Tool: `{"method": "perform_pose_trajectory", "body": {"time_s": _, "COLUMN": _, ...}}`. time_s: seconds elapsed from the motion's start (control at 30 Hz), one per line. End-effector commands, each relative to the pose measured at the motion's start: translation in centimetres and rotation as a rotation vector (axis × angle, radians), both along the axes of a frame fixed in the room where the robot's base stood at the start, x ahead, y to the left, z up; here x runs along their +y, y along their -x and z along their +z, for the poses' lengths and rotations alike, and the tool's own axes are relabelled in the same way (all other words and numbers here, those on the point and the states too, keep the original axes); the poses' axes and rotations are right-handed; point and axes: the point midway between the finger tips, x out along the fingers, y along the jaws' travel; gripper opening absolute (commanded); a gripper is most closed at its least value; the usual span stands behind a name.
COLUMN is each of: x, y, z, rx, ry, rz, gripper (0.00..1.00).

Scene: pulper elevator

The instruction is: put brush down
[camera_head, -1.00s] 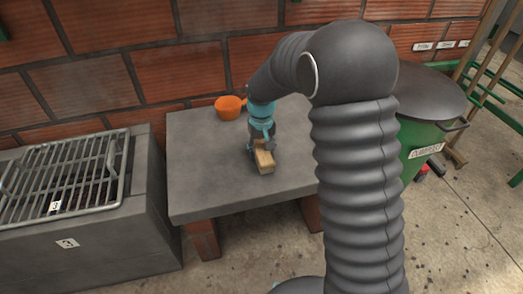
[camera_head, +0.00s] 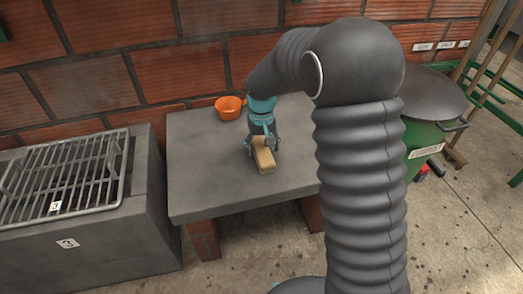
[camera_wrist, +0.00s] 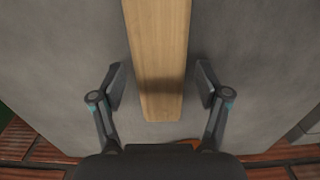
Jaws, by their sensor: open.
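The brush (camera_head: 264,160) shows as a light wooden block on the grey table (camera_head: 205,190), near the middle of the tabletop. In the wrist view the wooden brush (camera_wrist: 160,60) runs from the top edge down between my fingers. My gripper (camera_wrist: 160,88) is open, with one finger on each side of the wood and a visible gap on both sides. In the head view my gripper (camera_head: 263,143) is low over the table, at the far end of the brush. Any bristles are hidden under the wood.
An orange pot (camera_head: 229,107) stands at the back of the table by the brick wall. A grill (camera_head: 62,180) on a concrete block is at left. A green bin (camera_head: 424,135) with a dark lid stands at right. The left and front of the tabletop are clear.

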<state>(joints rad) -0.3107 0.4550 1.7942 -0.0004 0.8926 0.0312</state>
Motion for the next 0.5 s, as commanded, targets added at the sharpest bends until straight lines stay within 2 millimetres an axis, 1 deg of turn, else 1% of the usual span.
{"method": "perform_pose_trajectory", "body": {"time_s": 0.03, "x": 0.0, "y": -0.1, "z": 1.1, "rx": -0.005, "ry": -0.001, "rz": 0.0, "gripper": 0.75}}
{"method": "perform_pose_trajectory", "body": {"time_s": 0.3, "x": 0.0, "y": -0.1, "z": 6.5, "rx": -0.004, "ry": -0.001, "rz": 0.0, "gripper": 0.75}}
{"method": "perform_pose_trajectory", "body": {"time_s": 0.5, "x": 0.0, "y": 0.0, "z": 9.3, "rx": -0.002, "ry": -0.001, "rz": 0.0, "gripper": 0.75}}
